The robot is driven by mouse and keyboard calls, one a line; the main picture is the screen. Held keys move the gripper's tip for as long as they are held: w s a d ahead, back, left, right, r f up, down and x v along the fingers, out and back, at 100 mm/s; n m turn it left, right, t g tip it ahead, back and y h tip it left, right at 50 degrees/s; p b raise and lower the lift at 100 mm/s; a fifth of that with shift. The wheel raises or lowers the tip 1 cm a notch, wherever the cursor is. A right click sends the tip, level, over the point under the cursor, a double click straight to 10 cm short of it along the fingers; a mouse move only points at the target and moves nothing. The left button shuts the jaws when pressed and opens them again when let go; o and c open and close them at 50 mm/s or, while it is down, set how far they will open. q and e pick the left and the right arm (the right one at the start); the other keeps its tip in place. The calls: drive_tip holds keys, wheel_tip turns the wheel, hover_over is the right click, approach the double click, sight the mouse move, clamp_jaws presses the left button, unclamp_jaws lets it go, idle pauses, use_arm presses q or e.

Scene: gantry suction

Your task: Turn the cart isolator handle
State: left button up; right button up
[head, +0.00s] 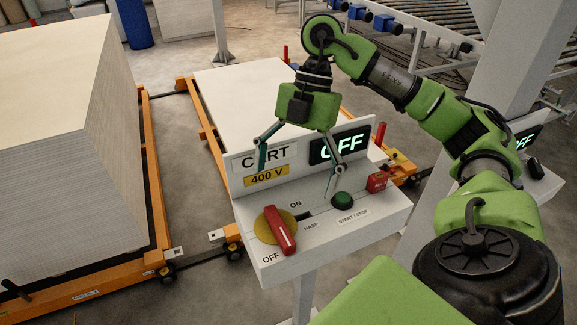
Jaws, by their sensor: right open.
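The cart isolator handle (279,231) is a red bar on a yellow round plate (262,224), on the sloped face of a white control console (385,215). The handle lies toward the OFF label at its lower end; the ON label is above right. A lit display (340,144) on the console's back panel reads OFF. My right gripper (298,182) is open and empty, with its fingers spread in front of the back panel, above and behind the handle. It appears apart from the handle. My left gripper is not in view.
A green START / STOP button (341,199) and a small red block (377,182) sit right of the handle. Tall stacked boards (60,150) on an orange cart (110,274) stand left. A grey post (510,75) and roller conveyor (440,35) are at right.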

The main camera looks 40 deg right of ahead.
drive_tip(key=shift+v, duration=1.6)
